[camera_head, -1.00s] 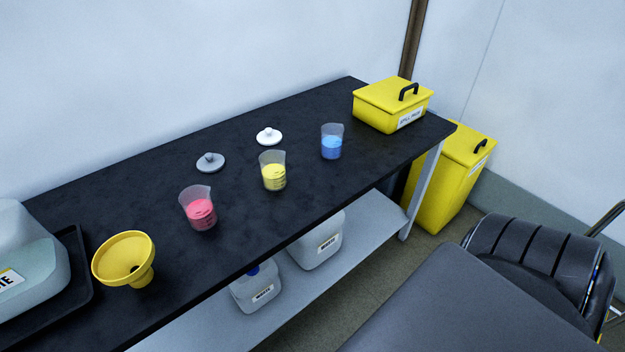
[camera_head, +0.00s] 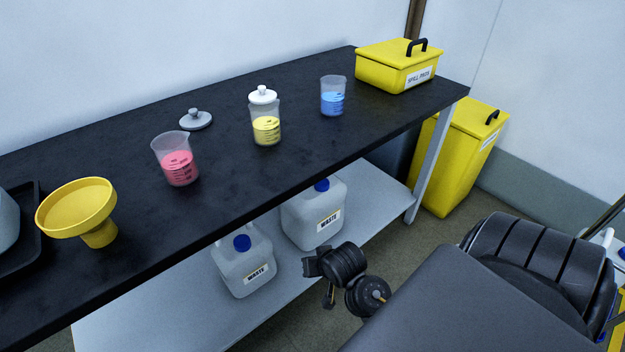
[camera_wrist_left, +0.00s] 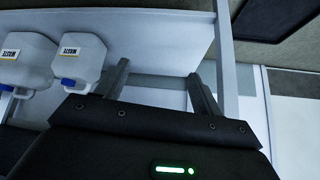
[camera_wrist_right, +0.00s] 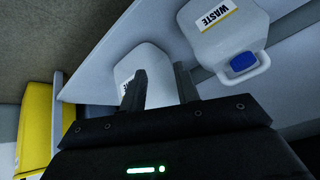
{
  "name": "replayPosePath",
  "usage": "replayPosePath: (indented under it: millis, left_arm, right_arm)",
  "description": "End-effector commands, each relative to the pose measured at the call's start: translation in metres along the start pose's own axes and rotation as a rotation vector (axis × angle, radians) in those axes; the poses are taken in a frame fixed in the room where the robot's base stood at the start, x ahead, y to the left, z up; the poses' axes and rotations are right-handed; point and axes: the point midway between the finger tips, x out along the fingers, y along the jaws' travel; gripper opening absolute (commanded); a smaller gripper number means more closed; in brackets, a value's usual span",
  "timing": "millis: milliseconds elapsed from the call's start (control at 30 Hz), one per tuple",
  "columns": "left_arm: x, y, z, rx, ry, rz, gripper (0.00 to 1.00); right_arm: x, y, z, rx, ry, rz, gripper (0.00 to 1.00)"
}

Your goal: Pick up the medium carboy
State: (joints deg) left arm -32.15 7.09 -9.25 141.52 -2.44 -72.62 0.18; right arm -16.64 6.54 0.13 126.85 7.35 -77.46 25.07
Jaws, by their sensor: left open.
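Two translucent white carboys with blue caps and WASTE labels stand on the lower shelf. The right one (camera_head: 305,222) looks larger and seems to be the medium carboy; the smaller (camera_head: 238,265) stands left of it. My right gripper (camera_head: 318,282) is in front of the larger carboy, apart from it. In the right wrist view its fingers (camera_wrist_right: 160,85) are apart, with the larger carboy (camera_wrist_right: 152,60) beyond, partly hidden by them. My left gripper is outside the head view; in the left wrist view its fingers (camera_wrist_left: 160,85) are wide open and empty, with carboys (camera_wrist_left: 85,45) off to the side.
The black bench top (camera_head: 225,185) overhangs the grey shelf (camera_head: 185,310). On it stand a yellow funnel (camera_head: 80,208), pink (camera_head: 178,165), yellow (camera_head: 266,128) and blue (camera_head: 333,100) beakers, and a spill box (camera_head: 390,70). A bench leg (camera_head: 432,160) and yellow bin (camera_head: 460,165) are right.

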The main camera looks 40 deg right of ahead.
Motion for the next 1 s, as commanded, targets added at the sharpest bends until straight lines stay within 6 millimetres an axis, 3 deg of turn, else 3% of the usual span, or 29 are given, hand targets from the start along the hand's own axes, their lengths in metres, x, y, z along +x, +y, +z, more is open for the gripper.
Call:
replayPosePath:
  millis: [33,300,400,500,600,767,1000]
  left_arm:
    - [-0.002,0.003,-0.011,0.009,0.052,0.008,0.67]
    - [-0.016,0.026,-0.071,0.056,0.349,0.061,0.67]
    - [-0.024,0.035,-0.091,0.069,0.458,0.084,0.67]
    - [-0.031,0.041,-0.103,0.077,0.529,0.1,0.67]
    - [-0.035,0.044,-0.109,0.081,0.564,0.109,0.67]
    - [-0.036,0.046,-0.112,0.083,0.583,0.113,0.67]
    - [-0.052,0.063,-0.135,0.098,0.776,0.162,0.67]
  right_arm:
    - [0.009,0.0,-0.026,0.101,0.05,-0.002,0.31]
    - [0.042,0.014,-0.169,0.724,0.316,-0.067,0.31]
    - [0.047,0.022,-0.219,0.952,0.406,-0.117,0.31]
    - [0.048,0.029,-0.249,1.104,0.463,-0.156,0.31]
    - [0.048,0.033,-0.263,1.177,0.49,-0.177,0.31]
    - [0.049,0.035,-0.267,1.199,0.498,-0.184,0.31]
    - [0.074,0.039,-0.278,1.195,0.497,-0.182,0.31]
